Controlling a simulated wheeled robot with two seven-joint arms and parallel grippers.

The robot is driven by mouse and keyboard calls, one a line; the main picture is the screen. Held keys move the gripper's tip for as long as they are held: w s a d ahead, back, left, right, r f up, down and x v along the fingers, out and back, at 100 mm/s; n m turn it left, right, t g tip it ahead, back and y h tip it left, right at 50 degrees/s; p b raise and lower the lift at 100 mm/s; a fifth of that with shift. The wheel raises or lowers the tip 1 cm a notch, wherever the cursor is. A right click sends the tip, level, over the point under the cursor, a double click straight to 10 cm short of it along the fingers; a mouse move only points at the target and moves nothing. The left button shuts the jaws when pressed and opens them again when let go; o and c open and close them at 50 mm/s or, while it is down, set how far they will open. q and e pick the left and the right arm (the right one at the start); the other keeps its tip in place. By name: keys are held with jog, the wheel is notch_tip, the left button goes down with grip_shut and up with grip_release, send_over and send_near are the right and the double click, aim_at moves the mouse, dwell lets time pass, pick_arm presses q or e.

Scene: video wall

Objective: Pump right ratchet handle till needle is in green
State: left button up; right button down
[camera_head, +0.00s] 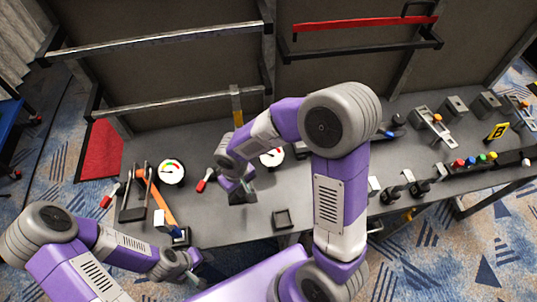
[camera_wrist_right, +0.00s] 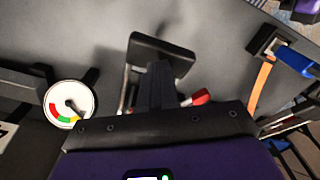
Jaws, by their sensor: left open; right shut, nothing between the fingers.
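The right ratchet shows a dark block under my right gripper and a red grip (camera_head: 203,183) to its left in the head view. In the right wrist view the dark block (camera_wrist_right: 165,48) is behind the fingers and the red grip (camera_wrist_right: 201,97) is beside them. My right gripper (camera_head: 239,191) is shut and empty over the ratchet; contact is unclear. Its fingers (camera_wrist_right: 160,85) are together. The right gauge (camera_head: 272,157) is partly hidden by my arm. In the wrist view this gauge (camera_wrist_right: 70,104) shows red, yellow and green; its needle appears outside green. My left gripper (camera_head: 193,266) is open and empty at the front edge.
A second gauge (camera_head: 171,172) and a red-gripped lever (camera_head: 110,195) are on the left. An orange strip (camera_head: 163,205) is nearby. A small dark tray (camera_head: 284,219) lies right of my right gripper. Switches and coloured buttons (camera_head: 470,160) fill the right side.

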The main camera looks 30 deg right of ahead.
aim_at(242, 200)
jog(key=shift+f, duration=0.15)
dwell(0.3)
notch_tip(242, 200, down, 5)
jog(key=b, duration=0.5)
jog(key=shift+f, duration=0.1)
jog(key=shift+s+a+f+b, duration=0.1)
jog(key=shift+s+f+b, duration=0.1)
jog(key=shift+f+b, duration=0.5)
jog(key=shift+w+f+b, duration=0.2)
jog(key=shift+f+b, duration=0.35)
jog(key=shift+w+f+b, duration=0.15)
jog(key=shift+f+b, duration=0.35)
jog(key=shift+f, duration=0.05)
jog(key=shift+s+f+b, duration=0.2)
jog(key=shift+f+b, duration=0.35)
jog(key=shift+b, duration=0.05)
jog(key=shift+w+r, duration=0.1)
jog(key=shift+r, duration=0.05)
notch_tip(242, 200, up, 10)
jog(key=p, duration=0.8)
